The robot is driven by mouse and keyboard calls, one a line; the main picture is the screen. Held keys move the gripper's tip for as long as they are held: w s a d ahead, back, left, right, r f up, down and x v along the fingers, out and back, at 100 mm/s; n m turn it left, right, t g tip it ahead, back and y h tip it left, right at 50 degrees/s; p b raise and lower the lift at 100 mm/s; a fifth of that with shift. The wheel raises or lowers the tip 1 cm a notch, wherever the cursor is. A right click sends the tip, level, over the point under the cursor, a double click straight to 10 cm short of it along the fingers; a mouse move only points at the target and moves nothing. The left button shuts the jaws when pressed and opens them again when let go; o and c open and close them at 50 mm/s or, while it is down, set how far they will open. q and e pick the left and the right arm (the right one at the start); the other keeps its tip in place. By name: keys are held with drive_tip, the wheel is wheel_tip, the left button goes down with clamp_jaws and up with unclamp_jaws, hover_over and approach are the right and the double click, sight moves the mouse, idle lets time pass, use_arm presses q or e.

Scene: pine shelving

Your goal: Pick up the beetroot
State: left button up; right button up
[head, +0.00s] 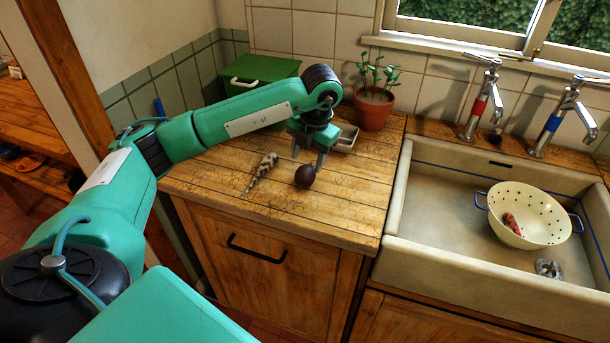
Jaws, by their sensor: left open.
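The beetroot (305,176) is a small dark purple-brown ball on the wooden countertop, left of the sink. My left gripper (308,160) points down over the beetroot, its fingers apart. One finger shows at the upper left of the beetroot and the other at its upper right. I cannot tell whether either finger touches it. The beetroot appears to rest on the wood. My right gripper is not in view.
A speckled, elongated item (262,171) lies left of the beetroot. Behind are a small metal tray (346,139), a potted plant (372,110) and a green box (258,70). The sink (430,225) at right holds a cream colander (533,228). The counter's front right is clear.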

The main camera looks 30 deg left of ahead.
sight(307, 168)
use_arm(q)
drive_tip(key=shift+a+f+p, duration=0.1)
drive_tip(key=shift+f+p, duration=0.2)
drive_tip(key=shift+f, duration=0.65)
drive_tip(key=f, duration=0.2)
drive_tip(key=f+p, duration=0.1)
drive_tip(key=shift+w+a+f, duration=0.25)
drive_tip(key=shift+w+f, duration=0.05)
drive_tip(key=shift+f, duration=0.4)
drive_tip(key=shift+c, duration=0.2)
drive_tip(key=c, duration=0.6)
drive_tip(key=shift+r, duration=0.1)
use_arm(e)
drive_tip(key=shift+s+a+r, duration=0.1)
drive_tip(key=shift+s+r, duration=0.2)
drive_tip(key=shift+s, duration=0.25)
